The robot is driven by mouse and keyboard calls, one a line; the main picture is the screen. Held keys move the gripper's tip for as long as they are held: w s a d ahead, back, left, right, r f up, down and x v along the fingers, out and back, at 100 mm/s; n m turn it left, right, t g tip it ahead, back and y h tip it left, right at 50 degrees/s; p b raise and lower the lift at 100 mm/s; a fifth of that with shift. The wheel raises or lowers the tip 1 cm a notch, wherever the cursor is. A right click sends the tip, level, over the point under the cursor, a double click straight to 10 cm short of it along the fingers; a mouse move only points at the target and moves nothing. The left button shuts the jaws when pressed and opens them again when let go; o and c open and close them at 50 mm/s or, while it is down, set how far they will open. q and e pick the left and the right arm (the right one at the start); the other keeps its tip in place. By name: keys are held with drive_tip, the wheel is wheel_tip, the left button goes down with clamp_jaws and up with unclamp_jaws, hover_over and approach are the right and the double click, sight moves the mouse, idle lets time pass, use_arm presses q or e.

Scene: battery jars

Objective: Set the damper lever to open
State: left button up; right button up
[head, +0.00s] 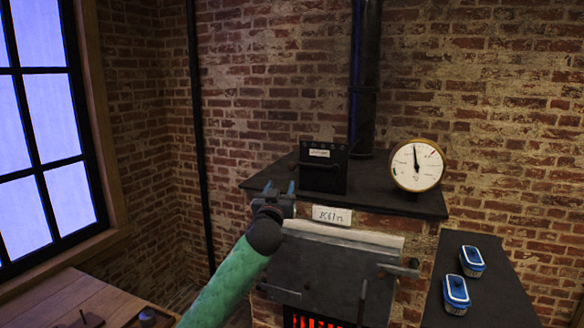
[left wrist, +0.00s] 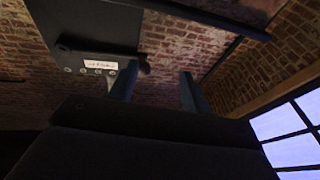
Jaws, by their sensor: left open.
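A black box (head: 323,167) with a small white label stands on the kiln's dark top; I take it to be the damper control. Its dark front also shows in the left wrist view (left wrist: 85,22), with a label too blurred to read. A dark rounded knob (left wrist: 144,67), seemingly the lever's end, shows there beside one finger, which partly hides the lever. I cannot tell the lever's setting. My left gripper (head: 280,187) is open and empty, in front and left of the box; its two fingers (left wrist: 158,74) stand apart. My right gripper is not in view.
A round dial gauge (head: 416,165) stands right of the box, and a black flue pipe (head: 364,80) rises behind. The kiln door (head: 335,270) is below, with a red glow under it. Blue-lidded jars (head: 472,261) rest on a dark side table (head: 505,300). A wooden table (head: 50,305) is at lower left.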

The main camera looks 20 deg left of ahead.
sight(291, 168)
use_arm(q)
drive_tip(key=r, duration=0.1)
drive_tip(key=d+n+t+h, duration=0.1)
drive_tip(key=r, duration=0.1)
drive_tip(key=shift+w+d+r+n+t+h+p, duration=0.25)
drive_tip(key=shift+d+r+n+t+h+p, duration=0.05)
drive_tip(key=shift+p, duration=0.05)
drive_tip(key=p+x, duration=0.3)
drive_tip(key=x, duration=0.2)
drive_tip(key=shift+w+r, duration=0.2)
drive_tip(key=shift+w, duration=0.65)
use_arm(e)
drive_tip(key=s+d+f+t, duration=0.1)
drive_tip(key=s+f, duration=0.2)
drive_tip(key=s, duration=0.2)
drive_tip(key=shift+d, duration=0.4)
use_arm(q)
drive_tip(key=shift+a, duration=0.1)
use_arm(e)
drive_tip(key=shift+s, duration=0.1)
use_arm(q)
clamp_jaws()
